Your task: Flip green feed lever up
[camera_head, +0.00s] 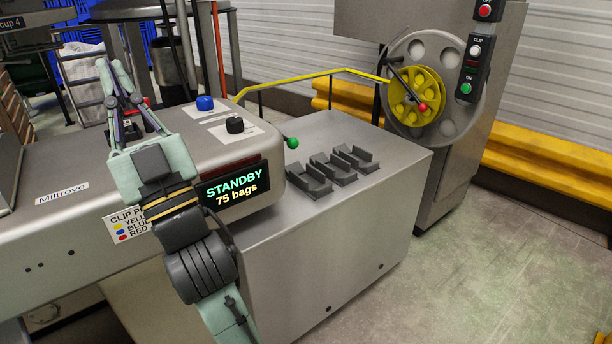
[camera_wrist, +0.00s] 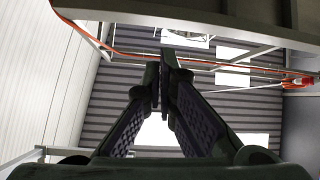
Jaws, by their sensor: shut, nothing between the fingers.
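The green feed lever (camera_head: 292,143) is a green ball on a short dark rod. It sticks out at the right end of the grey machine housing, just right of the display, and looks roughly level or slightly down. My gripper (camera_head: 111,68) is at the left of the head view, above the housing and well apart from the lever. Its fingers point up and away. In the wrist view the fingertips (camera_wrist: 164,65) come together with nothing between them. The lever does not show in the wrist view.
The housing carries a black knob (camera_head: 235,125), a blue knob (camera_head: 205,103) and a display (camera_head: 235,187) reading "STANDBY 75 bags". Dark cradles (camera_head: 333,170) sit on the lower steel top. A yellow rail (camera_head: 310,77) runs behind, towards a yellow wheel (camera_head: 417,97). The right floor is clear.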

